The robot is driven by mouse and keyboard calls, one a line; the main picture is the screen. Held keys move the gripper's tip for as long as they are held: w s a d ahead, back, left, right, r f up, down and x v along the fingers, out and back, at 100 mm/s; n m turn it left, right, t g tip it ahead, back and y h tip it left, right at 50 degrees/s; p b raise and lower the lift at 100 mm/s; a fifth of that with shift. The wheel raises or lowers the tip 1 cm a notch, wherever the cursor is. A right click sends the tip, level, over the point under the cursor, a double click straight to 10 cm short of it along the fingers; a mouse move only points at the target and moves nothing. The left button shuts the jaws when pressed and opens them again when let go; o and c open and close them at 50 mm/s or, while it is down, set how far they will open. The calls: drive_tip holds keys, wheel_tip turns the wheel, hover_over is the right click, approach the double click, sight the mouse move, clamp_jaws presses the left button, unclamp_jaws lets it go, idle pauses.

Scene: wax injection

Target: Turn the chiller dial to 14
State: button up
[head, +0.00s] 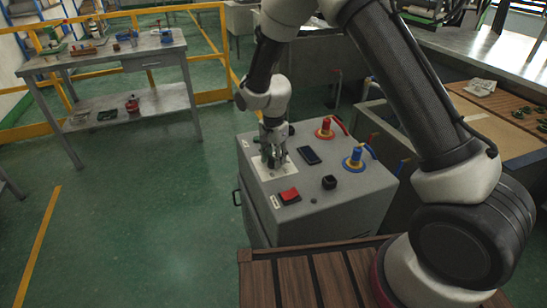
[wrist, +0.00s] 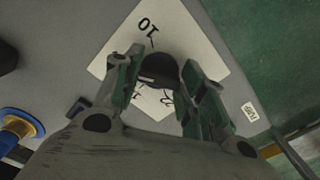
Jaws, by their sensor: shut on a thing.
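The plate (head: 287,173) also shows in the head view under my gripper (head: 273,158). In the wrist view my gripper (wrist: 161,78) is shut on the dial, one finger on each side. The number 10 is readable on the plate beside the knob. Other marks are partly hidden by the knob and fingers, so I cannot tell the exact setting.
A slatted wooden surface (head: 300,280) is in front. Open green floor lies left.

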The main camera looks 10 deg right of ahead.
sight(273, 159)
drive_tip(key=shift+w, duration=0.1)
drive_tip(key=o, duration=1)
drive_tip(key=shift+o, duration=0.2)
wheel_tip(273, 159, up, 12)
